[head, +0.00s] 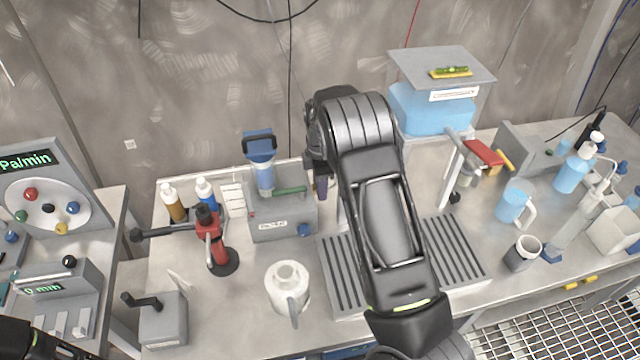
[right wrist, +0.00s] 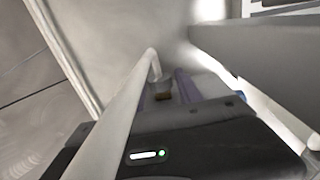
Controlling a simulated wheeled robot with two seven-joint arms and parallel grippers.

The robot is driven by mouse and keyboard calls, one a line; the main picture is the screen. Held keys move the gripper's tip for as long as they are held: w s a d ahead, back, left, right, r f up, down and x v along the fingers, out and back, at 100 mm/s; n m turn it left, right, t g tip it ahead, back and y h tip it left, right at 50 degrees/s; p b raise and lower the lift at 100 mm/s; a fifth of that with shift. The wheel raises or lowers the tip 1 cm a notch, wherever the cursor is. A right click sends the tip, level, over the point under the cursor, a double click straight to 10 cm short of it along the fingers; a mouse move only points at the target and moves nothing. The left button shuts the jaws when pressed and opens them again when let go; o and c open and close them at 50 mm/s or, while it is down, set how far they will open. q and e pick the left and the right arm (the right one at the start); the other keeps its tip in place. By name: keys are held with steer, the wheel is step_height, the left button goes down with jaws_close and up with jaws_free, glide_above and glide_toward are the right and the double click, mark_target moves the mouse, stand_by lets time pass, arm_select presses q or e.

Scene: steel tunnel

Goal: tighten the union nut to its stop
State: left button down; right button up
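My right gripper (head: 320,185) is at the wall side of the counter, left of my black forearm, pointing down. In the right wrist view its two purple fingers (right wrist: 166,90) stand apart. A small brownish fitting (right wrist: 162,92) shows between them, under the bent end of a pale pipe (right wrist: 150,65); it may be the union nut, but it is too small to be sure. I see no clear contact between fingers and fitting. In the head view my arm hides this spot. My left gripper is out of view; only a dark arm part shows at the lower left.
Close left stands a grey box with a blue-topped grinder (head: 262,165). A white jug (head: 287,285) and a red-black press (head: 215,240) stand nearer. A slotted drip tray (head: 345,285) lies under my arm.

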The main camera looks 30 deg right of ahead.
jaws_close()
stand_by(0.3)
steer(key=shift+w+f+g, duration=0.1)
steer(key=shift+f+g, duration=0.05)
steer(key=shift+g, duration=0.15)
steer(key=shift+g+y+b, duration=0.3)
steer(key=shift+g+b, duration=0.1)
steer(key=shift+b, duration=0.1)
steer(key=shift+o, duration=1.4)
jaws_free()
steer(key=shift+r, duration=0.25)
